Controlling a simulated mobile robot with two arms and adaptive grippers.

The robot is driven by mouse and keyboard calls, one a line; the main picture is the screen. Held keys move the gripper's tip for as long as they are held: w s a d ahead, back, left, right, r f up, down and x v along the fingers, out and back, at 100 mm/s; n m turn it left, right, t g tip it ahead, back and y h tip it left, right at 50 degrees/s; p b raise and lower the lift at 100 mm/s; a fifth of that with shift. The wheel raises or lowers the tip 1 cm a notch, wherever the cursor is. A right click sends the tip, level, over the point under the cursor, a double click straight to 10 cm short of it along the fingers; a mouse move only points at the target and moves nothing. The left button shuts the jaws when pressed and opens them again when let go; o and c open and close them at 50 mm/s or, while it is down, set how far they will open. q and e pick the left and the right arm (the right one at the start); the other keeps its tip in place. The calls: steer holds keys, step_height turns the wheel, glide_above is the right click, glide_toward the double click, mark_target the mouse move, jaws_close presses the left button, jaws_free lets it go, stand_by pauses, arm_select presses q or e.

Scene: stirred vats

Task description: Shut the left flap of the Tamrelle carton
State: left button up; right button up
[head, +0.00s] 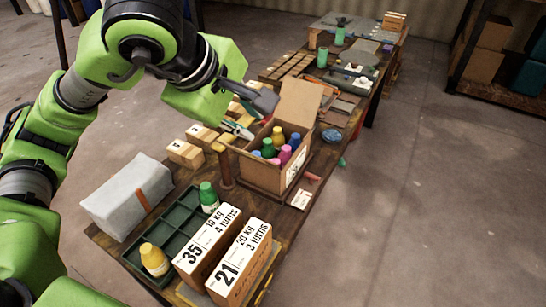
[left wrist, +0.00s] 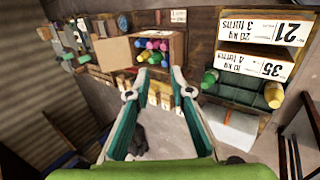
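An open cardboard carton (head: 262,178) stands on the bench, holding several coloured bottles (head: 283,154). Its large far flap (head: 298,104) stands up. A flap on its left side seems to stick outward, partly hidden near a wooden post. I cannot read the name on the label. In the left wrist view the carton (left wrist: 176,48) is ahead of the fingertips, with the raised flap (left wrist: 116,52) to its left. My left gripper (head: 258,100) is above and left of the carton, apart from it. In the wrist view its fingers (left wrist: 161,78) are spread and empty. My right gripper is not in view.
Two labelled boxes (head: 240,262) and a green tray (head: 180,236) with two bottles fill the near end. A grey wrapped block (head: 127,196) and small wooden blocks (head: 185,153) lie left. A wooden post (head: 224,165) stands beside the carton. Tools lie behind.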

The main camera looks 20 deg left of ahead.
arm_select(q)
step_height(320, 180, down, 4)
steer(key=f+b, duration=0.1)
steer(key=b, duration=0.3)
glide_toward(272, 163)
steer(key=x, duration=0.9)
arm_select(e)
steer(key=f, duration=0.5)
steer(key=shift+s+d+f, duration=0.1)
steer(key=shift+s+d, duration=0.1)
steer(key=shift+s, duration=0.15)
arm_select(q)
jaws_close()
